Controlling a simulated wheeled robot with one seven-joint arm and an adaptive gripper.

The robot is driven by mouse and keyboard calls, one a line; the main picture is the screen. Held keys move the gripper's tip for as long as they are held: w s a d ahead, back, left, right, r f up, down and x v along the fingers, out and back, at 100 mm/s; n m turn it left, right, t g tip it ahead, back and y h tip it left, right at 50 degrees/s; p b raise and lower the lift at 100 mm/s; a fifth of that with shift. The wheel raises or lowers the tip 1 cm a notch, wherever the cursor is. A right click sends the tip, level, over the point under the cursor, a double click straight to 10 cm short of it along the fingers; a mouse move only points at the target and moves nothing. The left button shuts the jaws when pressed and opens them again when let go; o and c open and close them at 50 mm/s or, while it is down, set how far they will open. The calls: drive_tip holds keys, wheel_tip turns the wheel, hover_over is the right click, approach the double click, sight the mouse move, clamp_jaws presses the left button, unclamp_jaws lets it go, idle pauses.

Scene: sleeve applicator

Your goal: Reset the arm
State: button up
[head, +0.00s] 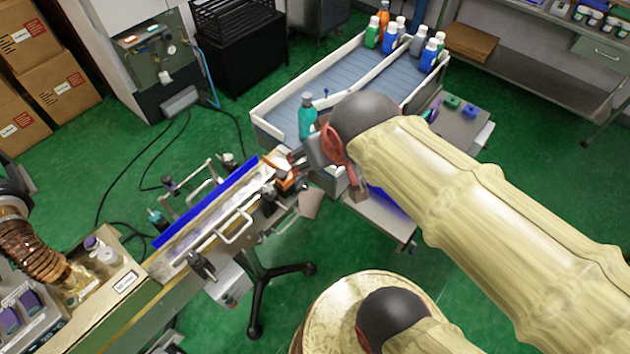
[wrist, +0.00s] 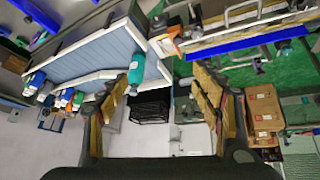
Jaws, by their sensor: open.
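My arm, in a pale yellow sleeve, reaches in from the right in the head view. Its dark wrist end stands over the table area, near the sleeve applicator rail (head: 205,205) and in front of the conveyor table (head: 335,75). In the wrist view my gripper (wrist: 158,108) is open, its two brown fingers wide apart with nothing between them. A teal bottle (head: 307,117) stands alone at the near end of the conveyor table; it also shows in the wrist view (wrist: 137,72), beyond the left finger. The wrist view is rotated.
Several coloured bottles (head: 390,38) stand at the table's far end. A black crate stack (head: 232,42), a grey machine (head: 150,60) and cardboard boxes (head: 25,75) stand at the back left. Black cables (head: 140,175) lie on the green floor.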

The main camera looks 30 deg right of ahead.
drive_tip(key=s+a+g+y, duration=0.1)
drive_tip(key=s+a, duration=0.3)
drive_tip(key=s, duration=0.1)
drive_tip(key=shift+s+a+n, duration=0.15)
drive_tip(key=shift+s+n, duration=0.15)
drive_tip(key=shift+s, duration=0.1)
drive_tip(key=shift+c, duration=0.3)
